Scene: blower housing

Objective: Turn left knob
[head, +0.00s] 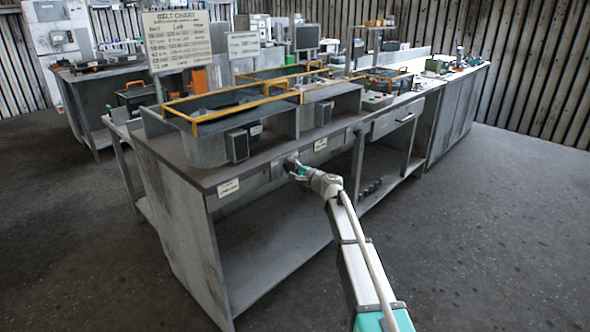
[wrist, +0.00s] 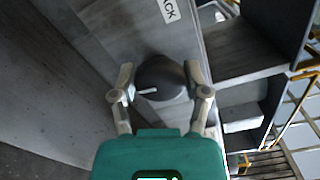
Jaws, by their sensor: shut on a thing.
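The knob (wrist: 160,80) is dark and round with a pale pointer line, seen in the wrist view on the bench's grey front panel. My gripper (wrist: 159,82) has one finger on each side of the knob and is shut on it. In the head view my gripper (head: 293,167) is at the front panel below the bench top, and it hides the knob there. The pointer line lies nearly level in the wrist view, toward the left finger.
The grey workbench (head: 190,165) has an open lower shelf (head: 265,255). Yellow-railed housings (head: 210,145) stand on its top. White labels (head: 229,188) are on the front edge. A drawer (head: 393,120) is to the right. The floor in front is clear.

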